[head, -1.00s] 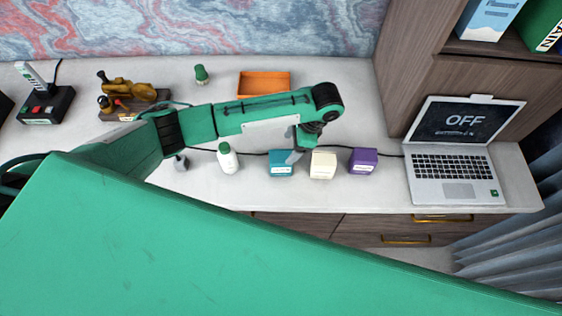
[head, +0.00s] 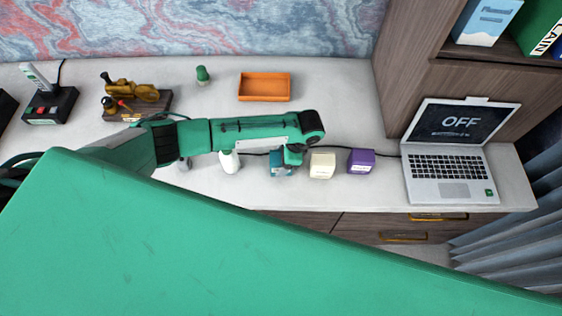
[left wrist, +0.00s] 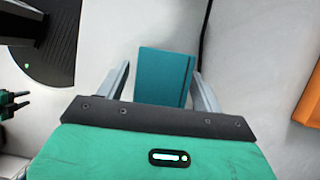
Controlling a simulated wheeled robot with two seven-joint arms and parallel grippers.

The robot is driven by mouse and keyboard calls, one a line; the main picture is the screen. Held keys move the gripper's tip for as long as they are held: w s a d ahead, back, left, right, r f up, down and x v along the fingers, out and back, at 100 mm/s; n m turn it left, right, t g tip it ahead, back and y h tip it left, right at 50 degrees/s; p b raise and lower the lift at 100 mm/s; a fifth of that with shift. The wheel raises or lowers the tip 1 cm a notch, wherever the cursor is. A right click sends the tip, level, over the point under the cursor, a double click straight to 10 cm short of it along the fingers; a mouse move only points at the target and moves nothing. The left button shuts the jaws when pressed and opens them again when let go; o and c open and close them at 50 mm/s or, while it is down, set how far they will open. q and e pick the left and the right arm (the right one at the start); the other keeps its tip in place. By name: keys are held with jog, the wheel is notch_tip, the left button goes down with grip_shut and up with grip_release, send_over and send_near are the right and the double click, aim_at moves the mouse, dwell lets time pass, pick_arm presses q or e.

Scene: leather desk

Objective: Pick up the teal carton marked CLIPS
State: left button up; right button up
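The teal carton (head: 280,165) stands near the front edge of the desk, partly hidden by my left arm in the head view. In the left wrist view the teal carton (left wrist: 164,76) shows from above, between the two fingers of my left gripper (left wrist: 160,80). The fingers are apart, one on each side, with a narrow gap to the carton visible. In the head view my left gripper (head: 289,165) is down at the carton, its fingers mostly hidden. The CLIPS marking cannot be read. My right gripper is not in view.
A cream carton (head: 321,165) stands close to the right of the teal one, then a purple carton (head: 361,161). An orange tray (head: 264,87) lies behind. A laptop (head: 450,155) stands at the right.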

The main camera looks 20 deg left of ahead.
pick_arm(q)
jog(key=c, duration=0.9)
jog(key=shift+c, duration=0.2)
